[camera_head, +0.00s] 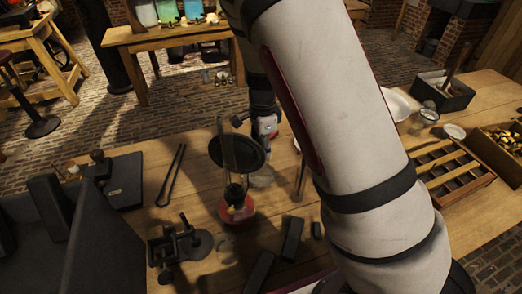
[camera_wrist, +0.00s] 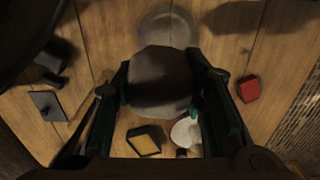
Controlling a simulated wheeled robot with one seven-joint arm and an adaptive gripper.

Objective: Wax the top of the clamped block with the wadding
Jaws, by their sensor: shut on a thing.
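My gripper (camera_wrist: 160,64) is shut on a dark grey-brown, rounded wad, which I take for the wadding (camera_wrist: 161,82), in the wrist view. The wad fills the space between the two fingers, above the wooden table. In the head view my gripper (camera_head: 265,128) hangs over the middle of the table, behind a dark round disc on a stand; the wadding cannot be made out there. A small clamp-like fixture (camera_head: 172,246) stands at the table's front left. I cannot tell a clamped block in it with certainty.
A clear round dish (camera_wrist: 168,27) lies just beyond the wad; it also shows in the head view (camera_head: 262,178). The dark disc on its stand (camera_head: 237,153) is close left of my gripper. A slatted tray (camera_head: 450,172) is at right.

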